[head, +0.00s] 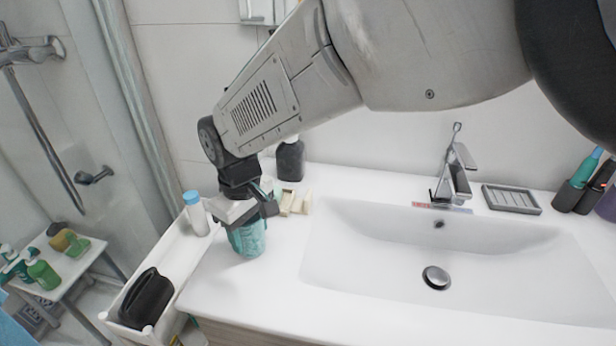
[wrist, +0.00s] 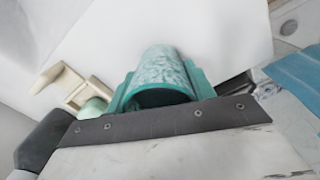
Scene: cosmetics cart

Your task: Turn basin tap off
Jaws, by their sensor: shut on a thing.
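The basin tap (head: 455,170) is a chrome mixer behind the white basin (head: 350,262), right of centre in the head view. Its lever tilts upward; no water stream shows below the spout. My gripper (head: 243,222) is far to the left of the tap, at the counter's left end. It is shut on a teal marbled cup (head: 248,240), which stands upright at or just above the counter; I cannot tell if it touches. The cup also shows between the jaws in the wrist view (wrist: 162,75). The tap is not in the wrist view.
A dark bottle (head: 290,160) and small cream items (head: 295,202) stand behind my gripper. A white cart (head: 160,265) with a blue-capped bottle (head: 196,213) and a black holder (head: 147,298) is at left. A grey soap dish (head: 511,199) and dark tubes (head: 572,190) sit right of the tap.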

